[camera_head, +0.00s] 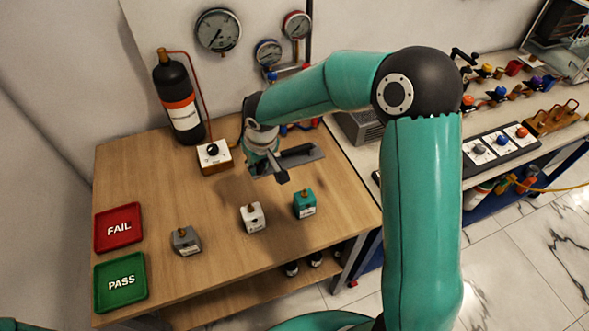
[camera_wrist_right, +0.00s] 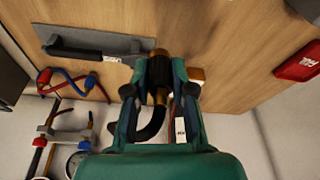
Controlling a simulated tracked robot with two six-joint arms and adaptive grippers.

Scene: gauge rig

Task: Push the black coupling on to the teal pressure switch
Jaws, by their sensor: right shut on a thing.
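The teal pressure switch (camera_head: 304,205), a small block with a brass fitting on top, stands upright on the wooden table in the head view. My right gripper (camera_head: 268,165) is above the table, behind and left of the switch and apart from it. In the right wrist view my right gripper (camera_wrist_right: 159,72) is shut on the black coupling (camera_wrist_right: 158,76), which shows brass ends and a black hose curving away from it. In the head view the coupling is largely hidden by the gripper. My left gripper is not in view.
A white block (camera_head: 252,217) and a grey block (camera_head: 186,240) stand left of the switch. A red FAIL tray (camera_head: 118,228) and a green PASS tray (camera_head: 120,282) lie at the left. A grey plate (camera_head: 316,153), a knob box (camera_head: 213,157) and a black bottle (camera_head: 178,98) are behind.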

